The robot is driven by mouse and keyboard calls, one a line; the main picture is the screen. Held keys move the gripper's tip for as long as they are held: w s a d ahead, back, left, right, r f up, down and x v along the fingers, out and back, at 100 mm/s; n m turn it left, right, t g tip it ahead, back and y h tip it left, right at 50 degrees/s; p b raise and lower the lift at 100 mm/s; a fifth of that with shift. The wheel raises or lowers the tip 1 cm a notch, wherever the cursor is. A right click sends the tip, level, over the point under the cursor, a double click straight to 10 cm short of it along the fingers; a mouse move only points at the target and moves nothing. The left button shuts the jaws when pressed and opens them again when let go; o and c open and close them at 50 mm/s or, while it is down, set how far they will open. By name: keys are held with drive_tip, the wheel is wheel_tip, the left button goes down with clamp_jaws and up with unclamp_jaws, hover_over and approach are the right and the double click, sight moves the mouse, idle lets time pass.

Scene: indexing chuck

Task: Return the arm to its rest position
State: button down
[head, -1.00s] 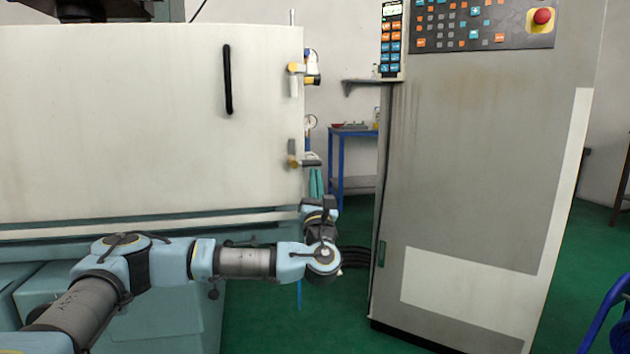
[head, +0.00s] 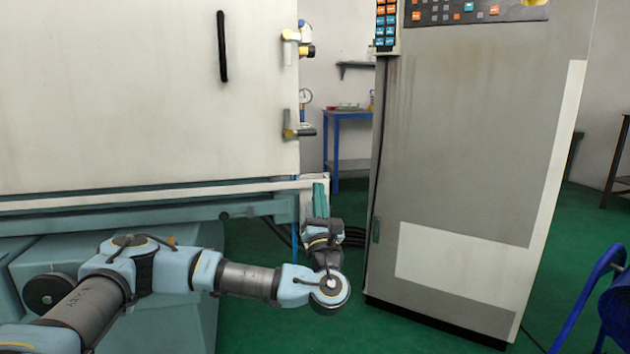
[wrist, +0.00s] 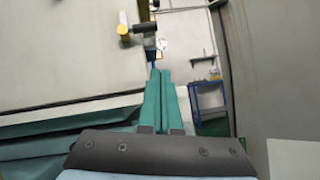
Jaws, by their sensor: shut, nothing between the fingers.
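My arm reaches across the lower left of the head view, in front of the machine. My gripper (head: 319,187) is at its end, beyond the wrist, with its teal fingers pointing away from me and up in the picture. In the wrist view the two teal fingers (wrist: 159,75) lie side by side, shut, with nothing between them. The fingers are in the gap between the machine's white door (head: 130,100) and the grey control cabinet (head: 470,170). They appear clear of both.
A black door handle (head: 222,46) and yellow-and-black valve fittings (head: 297,128) are on the machine side. A blue table (head: 348,140) stands behind the gap. A blue tubular frame (head: 590,290) is at right. Green floor (head: 270,325) is open between machine and cabinet.

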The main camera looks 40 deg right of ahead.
drive_tip(key=shift+s+a+f, duration=0.15)
drive_tip(key=shift+s+f, duration=0.1)
drive_tip(key=shift+s, duration=0.05)
